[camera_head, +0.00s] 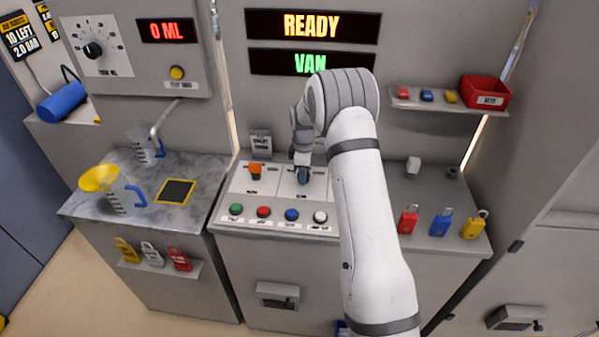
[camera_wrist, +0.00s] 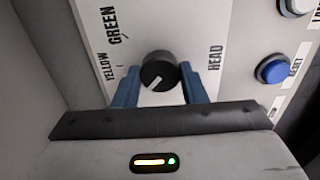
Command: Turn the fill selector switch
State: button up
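The fill selector switch is a round black knob (camera_wrist: 159,72) with a white pointer line, seen in the wrist view. The line runs toward the knob's lower left. Labels YELLOW, GREEN and HEAD stand around it on the light panel. My gripper (camera_wrist: 160,80) has its two blue fingers on either side of the knob, close against its edges. I cannot tell whether they press on it. In the head view my gripper (camera_head: 303,176) is down at the panel (camera_head: 322,186), and its fingers hide the knob.
An orange switch (camera_head: 255,171) sits left of my gripper. A row of green (camera_head: 236,209), red, blue and white buttons lies in front. Padlocks (camera_head: 441,222) stand on the right. A yellow funnel (camera_head: 98,178) and jugs are on the left counter. Displays read READY and VAN.

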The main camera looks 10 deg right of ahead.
jog(key=shift+w+r, duration=0.15)
jog(key=shift+c, duration=1.4)
jog(key=shift+a, duration=0.35)
jog(key=shift+c, duration=0.3)
jog(key=shift+d, duration=0.25)
jog(key=shift+d+m+b, duration=0.2)
jog(key=shift+m+b, duration=0.9)
jog(key=shift+b, duration=0.05)
jog(key=shift+w+r, duration=0.1)
jog(key=shift+r, duration=0.05)
jog(key=o, duration=0.8)
jog(key=shift+d, duration=0.1)
jog(key=shift+o, duration=0.9)
jog(key=shift+f, duration=0.2)
